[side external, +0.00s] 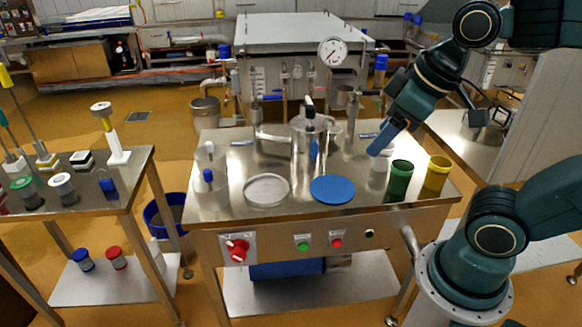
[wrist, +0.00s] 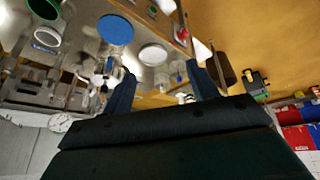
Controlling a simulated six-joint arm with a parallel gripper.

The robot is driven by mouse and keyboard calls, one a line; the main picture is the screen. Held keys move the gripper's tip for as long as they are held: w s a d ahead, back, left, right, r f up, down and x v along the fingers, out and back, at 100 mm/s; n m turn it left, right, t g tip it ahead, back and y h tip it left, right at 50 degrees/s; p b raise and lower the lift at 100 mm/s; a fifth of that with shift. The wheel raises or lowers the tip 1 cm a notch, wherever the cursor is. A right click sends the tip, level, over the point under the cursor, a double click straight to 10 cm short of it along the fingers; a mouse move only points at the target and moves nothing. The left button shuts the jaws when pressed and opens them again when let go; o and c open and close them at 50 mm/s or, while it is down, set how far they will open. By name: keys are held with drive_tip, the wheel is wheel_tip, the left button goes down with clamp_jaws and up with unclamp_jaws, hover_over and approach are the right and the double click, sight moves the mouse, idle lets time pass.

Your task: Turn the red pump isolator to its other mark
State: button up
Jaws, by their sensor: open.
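The red pump isolator (side external: 237,249) is a red rotary knob on a pale plate at the left end of the steel table's front panel. The marks around it are too small to read. In the wrist view, which looks upside down, it is a small red spot (wrist: 182,34) near the table edge. My gripper (side external: 386,138) is above the right back part of the table, well up and to the right of the isolator. Its blue fingers (wrist: 160,72) are apart with nothing between them.
A white disc (side external: 266,190), a blue disc (side external: 332,189), a green mould (side external: 399,178) and a yellow mould (side external: 437,173) are on the table. Green (side external: 303,246) and red (side external: 336,242) buttons are right of the isolator. A blue bucket (side external: 166,222) stands left of the table.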

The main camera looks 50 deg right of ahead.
drive_tip(key=w+a+f+n+g, duration=0.1)
drive_tip(key=w+a+f+n, duration=0.15)
drive_tip(key=w+n, duration=0.65)
drive_tip(key=n+g+h, duration=0.2)
drive_tip(key=n+h, duration=0.1)
drive_tip(key=n, duration=0.6)
hover_over(237, 255)
drive_tip(key=s, duration=0.4)
wheel_tip(237, 255, down, 14)
drive_tip(key=w+a+f+n, duration=0.1)
drive_tip(key=a+f+n, duration=0.1)
drive_tip(key=f, duration=0.4)
drive_tip(key=w+a+f+n+h, duration=0.1)
drive_tip(key=a+f+n, duration=0.2)
drive_tip(key=f+n, duration=0.2)
drive_tip(key=shift+f, duration=0.7)
drive_tip(key=shift+f, duration=0.1)
drive_tip(key=shift+s+d+x, duration=0.1)
drive_tip(key=shift+s+x, duration=0.05)
drive_tip(key=shift+x, duration=3.25)
drive_tip(key=shift+s+d+x, duration=0.1)
drive_tip(key=shift+d+x, duration=0.05)
drive_tip(key=shift+x, duration=3.2)
